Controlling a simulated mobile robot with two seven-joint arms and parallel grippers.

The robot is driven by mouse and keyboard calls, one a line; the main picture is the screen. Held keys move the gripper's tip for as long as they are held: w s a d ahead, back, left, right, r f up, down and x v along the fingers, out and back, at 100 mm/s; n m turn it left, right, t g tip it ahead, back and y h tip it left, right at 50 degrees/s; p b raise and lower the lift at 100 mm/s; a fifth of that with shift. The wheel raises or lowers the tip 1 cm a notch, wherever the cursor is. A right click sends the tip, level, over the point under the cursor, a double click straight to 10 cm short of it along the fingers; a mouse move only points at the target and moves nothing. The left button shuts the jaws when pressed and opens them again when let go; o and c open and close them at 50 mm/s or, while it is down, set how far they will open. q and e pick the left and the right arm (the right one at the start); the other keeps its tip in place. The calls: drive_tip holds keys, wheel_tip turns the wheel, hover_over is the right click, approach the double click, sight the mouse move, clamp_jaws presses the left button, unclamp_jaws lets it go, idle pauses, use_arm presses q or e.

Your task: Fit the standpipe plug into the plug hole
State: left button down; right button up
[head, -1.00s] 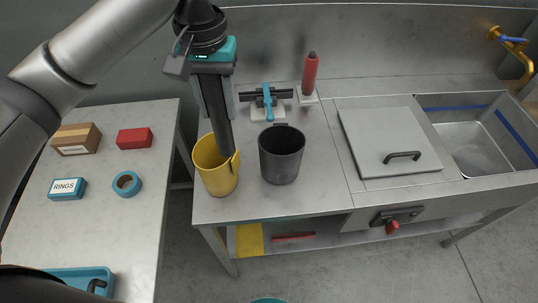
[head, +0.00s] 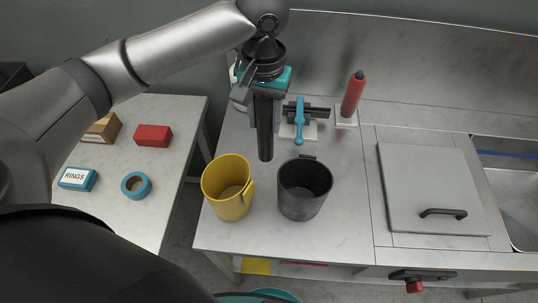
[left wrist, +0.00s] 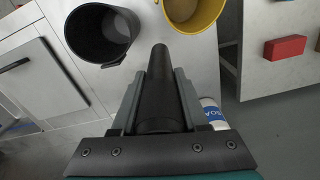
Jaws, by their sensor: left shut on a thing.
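My left gripper (head: 266,108) is shut on a long dark tube, which I take to be the standpipe plug (head: 265,145). The tube points down, its lower end in the air just behind and above the yellow bucket (head: 229,204). The left wrist view shows the plug (left wrist: 159,68) between both fingers of the left gripper (left wrist: 161,88). The sink basin (head: 512,190) is cut off at the right edge of the head view. No plug hole shows in either view. My right gripper is not in view.
A dark grey bucket (head: 303,203) stands right of the yellow one. Behind are a clamp-like fixture with a teal handle (head: 299,119) and a red cylinder (head: 354,93). The left table (head: 112,215) holds boxes and tape.

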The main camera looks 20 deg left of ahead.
sight(266, 152)
use_arm(q)
wheel_tip(266, 152, down, 6)
drive_tip(key=shift+f+b, duration=0.25)
drive_tip(key=shift+b, duration=0.15)
wheel_tip(266, 152, down, 4)
drive_tip(key=shift+f+b, duration=0.1)
drive_tip(key=shift+b, duration=0.3)
drive_tip(key=shift+f, duration=0.45)
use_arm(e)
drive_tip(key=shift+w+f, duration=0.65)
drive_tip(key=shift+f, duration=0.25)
use_arm(q)
drive_tip(key=shift+f, duration=0.1)
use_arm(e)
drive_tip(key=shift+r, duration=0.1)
use_arm(q)
drive_tip(key=shift+c, duration=2.1)
unclamp_jaws()
